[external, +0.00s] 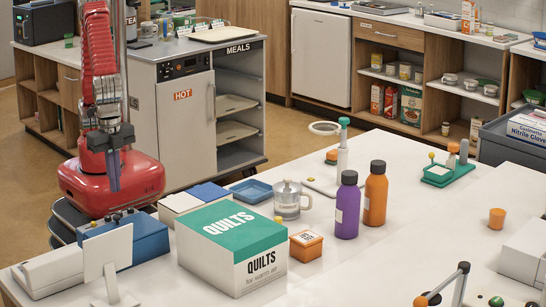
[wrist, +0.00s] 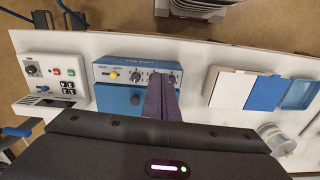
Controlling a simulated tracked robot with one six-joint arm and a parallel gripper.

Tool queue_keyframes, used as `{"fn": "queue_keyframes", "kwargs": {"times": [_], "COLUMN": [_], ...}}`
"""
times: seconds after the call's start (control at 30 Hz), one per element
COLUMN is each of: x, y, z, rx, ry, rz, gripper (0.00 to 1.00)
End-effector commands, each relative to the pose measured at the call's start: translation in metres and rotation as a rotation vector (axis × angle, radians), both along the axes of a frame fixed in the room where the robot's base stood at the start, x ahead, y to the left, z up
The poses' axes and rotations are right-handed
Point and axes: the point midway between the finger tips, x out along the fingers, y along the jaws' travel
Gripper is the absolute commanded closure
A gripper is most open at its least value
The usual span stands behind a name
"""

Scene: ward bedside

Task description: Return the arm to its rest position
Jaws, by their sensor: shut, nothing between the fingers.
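My red arm stands folded and upright above my red base at the left of the external view. My gripper (external: 114,188) hangs from it, fingers pointing down, at the back edge of the white table (external: 405,215). In the wrist view, my gripper (wrist: 162,84) is shut and empty, its two dark fingers side by side. The fingers cover part of a blue box with knobs (wrist: 120,100). In the external view the same blue box (external: 140,243) sits below and in front of the gripper. The height between the fingers and the box is hard to judge.
A green-and-white quilts box (external: 262,265), blue tray (external: 251,190), clear jug (external: 287,200), and purple (external: 347,205) and orange (external: 375,200) bottles stand on the table. A meals cart (external: 185,115) stands close behind my arm. A white panel with buttons (wrist: 55,80) lies beside the blue box.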

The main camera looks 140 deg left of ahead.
Motion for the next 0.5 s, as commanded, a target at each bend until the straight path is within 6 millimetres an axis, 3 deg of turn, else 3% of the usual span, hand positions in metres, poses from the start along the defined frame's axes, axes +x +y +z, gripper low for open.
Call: {"fn": "queue_keyframes", "kwargs": {"times": [0.13,0.5], "x": [-0.019,-0.054], "y": [0.010,0.055], "z": [-0.011,0.013], "rx": [0.005,-0.017], "ry": [0.012,-0.066], "rz": [-0.085,-0.150], "gripper": [1.00,1.00]}}
